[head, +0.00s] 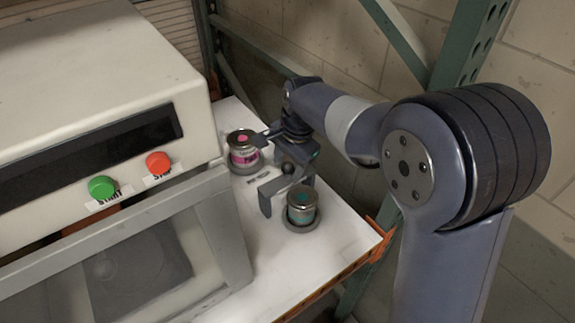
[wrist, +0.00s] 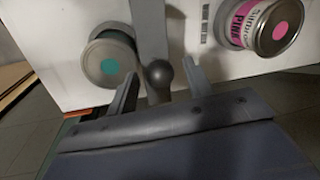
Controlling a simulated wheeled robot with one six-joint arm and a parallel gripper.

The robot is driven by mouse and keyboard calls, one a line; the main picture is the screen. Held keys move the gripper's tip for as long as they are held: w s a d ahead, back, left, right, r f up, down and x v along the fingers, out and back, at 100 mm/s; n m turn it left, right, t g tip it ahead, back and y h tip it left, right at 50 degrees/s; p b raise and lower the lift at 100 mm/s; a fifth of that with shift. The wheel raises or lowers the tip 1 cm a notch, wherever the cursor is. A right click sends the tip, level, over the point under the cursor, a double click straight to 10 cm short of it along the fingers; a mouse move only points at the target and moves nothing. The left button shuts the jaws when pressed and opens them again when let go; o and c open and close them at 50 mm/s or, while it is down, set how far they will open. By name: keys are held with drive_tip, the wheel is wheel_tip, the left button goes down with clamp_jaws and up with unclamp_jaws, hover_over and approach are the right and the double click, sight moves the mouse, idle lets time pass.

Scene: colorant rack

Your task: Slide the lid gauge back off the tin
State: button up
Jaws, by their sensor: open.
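A grey bar (wrist: 150,35) with a round ball knob (wrist: 158,73), which I take for the lid gauge, lies between the two tins in the wrist view. The knob also shows in the head view (head: 287,169). The teal-dotted tin (head: 302,210) stands upright on the near part of the shelf; its lid shows at left in the wrist view (wrist: 108,68), close beside the bar. I cannot tell whether they touch. My gripper (wrist: 158,80) is open, one finger each side of the knob, with gaps visible. In the head view, my gripper (head: 285,175) is beside the teal tin.
A pink-labelled tin (head: 243,155) stands farther back on the white shelf (head: 268,263). A beige machine with green (head: 102,187) and red (head: 158,163) buttons fills the left. A green upright (head: 468,45) rises behind my arm. The shelf's front is clear.

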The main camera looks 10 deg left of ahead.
drive_tip(key=shift+w+a+f, duration=0.1)
drive_tip(key=shift+a+f, duration=0.1)
drive_tip(key=shift+f, duration=0.8)
clamp_jaws()
